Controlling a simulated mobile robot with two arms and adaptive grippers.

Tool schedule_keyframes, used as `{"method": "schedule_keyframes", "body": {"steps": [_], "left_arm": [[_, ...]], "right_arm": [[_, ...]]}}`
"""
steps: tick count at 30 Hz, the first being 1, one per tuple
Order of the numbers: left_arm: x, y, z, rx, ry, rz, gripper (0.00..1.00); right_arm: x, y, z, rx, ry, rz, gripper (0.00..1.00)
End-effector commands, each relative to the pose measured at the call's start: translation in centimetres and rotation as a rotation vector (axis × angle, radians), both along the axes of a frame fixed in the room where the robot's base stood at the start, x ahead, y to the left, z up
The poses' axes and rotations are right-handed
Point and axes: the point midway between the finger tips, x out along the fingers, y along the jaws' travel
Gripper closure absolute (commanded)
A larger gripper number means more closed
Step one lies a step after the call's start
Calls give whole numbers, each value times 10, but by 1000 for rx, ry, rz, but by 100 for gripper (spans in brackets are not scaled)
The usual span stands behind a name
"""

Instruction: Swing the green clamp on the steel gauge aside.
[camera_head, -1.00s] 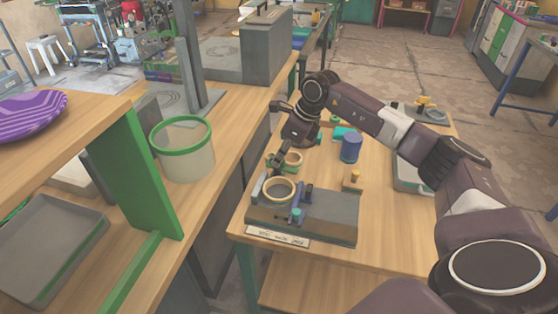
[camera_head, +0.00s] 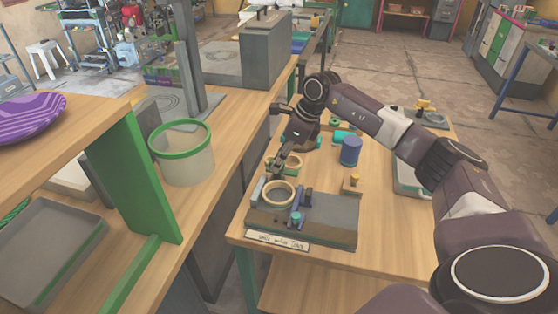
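The steel gauge (camera_head: 335,216) is a flat grey block at the near edge of the small wooden table, with a tan ring (camera_head: 264,207) standing on its left part. A small teal-green piece (camera_head: 296,217), which looks like the clamp, sits at the ring's right front beside a dark blue upright piece (camera_head: 307,196). My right gripper (camera_head: 279,170) points down just behind the ring, near a second tan ring (camera_head: 294,163). Its fingers are small and dark, so I cannot tell whether they are open or touch anything. My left gripper is not in view.
A blue cylinder (camera_head: 351,151) and a small yellow-topped piece (camera_head: 354,182) stand behind the gauge. A label plate (camera_head: 277,239) is at its front. A green-rimmed bin (camera_head: 188,165) stands on the bench to the left. The table right of the gauge is mostly clear.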

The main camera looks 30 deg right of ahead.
Motion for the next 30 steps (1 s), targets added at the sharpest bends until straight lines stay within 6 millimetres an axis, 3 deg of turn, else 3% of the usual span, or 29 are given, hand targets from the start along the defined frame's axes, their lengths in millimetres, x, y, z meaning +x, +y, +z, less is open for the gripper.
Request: {"method": "schedule_keyframes", "body": {"steps": [11, 24, 30], "left_arm": [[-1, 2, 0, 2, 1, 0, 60], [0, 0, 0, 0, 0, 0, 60], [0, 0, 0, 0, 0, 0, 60]], "right_arm": [[-3, -2, 6, 1, 2, 0, 72], [-27, -24, 85, 0, 0, 0, 72], [-34, -29, 106, 1, 1, -1, 72]]}}
